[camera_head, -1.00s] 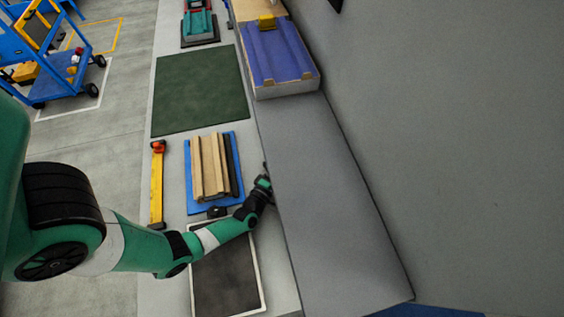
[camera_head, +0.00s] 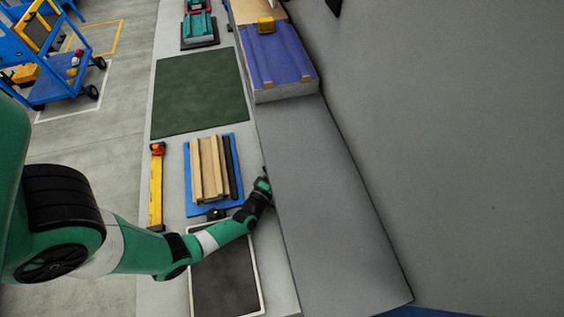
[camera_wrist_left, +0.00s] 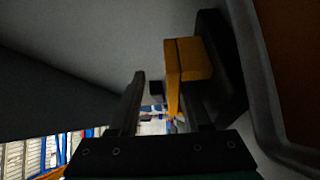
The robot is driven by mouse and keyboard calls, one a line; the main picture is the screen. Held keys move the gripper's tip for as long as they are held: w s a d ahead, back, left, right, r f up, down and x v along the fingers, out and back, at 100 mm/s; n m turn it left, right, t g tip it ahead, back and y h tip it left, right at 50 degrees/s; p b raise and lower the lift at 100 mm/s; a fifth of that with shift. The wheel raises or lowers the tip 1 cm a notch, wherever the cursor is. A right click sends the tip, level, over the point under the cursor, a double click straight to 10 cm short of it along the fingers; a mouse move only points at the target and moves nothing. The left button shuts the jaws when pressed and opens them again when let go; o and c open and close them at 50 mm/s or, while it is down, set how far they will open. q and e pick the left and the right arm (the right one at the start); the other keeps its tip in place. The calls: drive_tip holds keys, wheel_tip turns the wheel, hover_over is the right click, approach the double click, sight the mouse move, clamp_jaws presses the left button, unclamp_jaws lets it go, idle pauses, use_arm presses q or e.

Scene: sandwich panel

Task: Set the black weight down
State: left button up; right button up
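My left gripper (camera_head: 264,183) is at the edge of the long grey panel (camera_head: 325,200) in the head view; the panel side hides part of it. In the left wrist view its two dark fingers (camera_wrist_left: 162,95) stand apart. A yellow block (camera_wrist_left: 190,60) joined to or against a black slab (camera_wrist_left: 228,75) lies by the right finger; this may be the black weight. The block overlaps that finger, and a small dark pad sits close to its left side. Whether the fingers grip it is unclear. My right gripper is not in view.
A blue tray (camera_head: 189,205) holds wooden strips and a dark strip. Near it are a yellow bar (camera_head: 156,195), a small black object (camera_head: 216,213) and a white-rimmed dark mat (camera_head: 225,280). A green mat (camera_head: 200,92) is clear. A blue ribbed panel (camera_head: 275,58) lies farther along.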

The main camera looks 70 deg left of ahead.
use_arm(q)
drive_tip(key=v, duration=0.7)
drive_tip(key=shift+s+p, duration=0.15)
drive_tip(key=shift+p, duration=0.2)
drive_tip(key=shift+s+d, duration=0.1)
drive_tip(key=shift+r, duration=0.2)
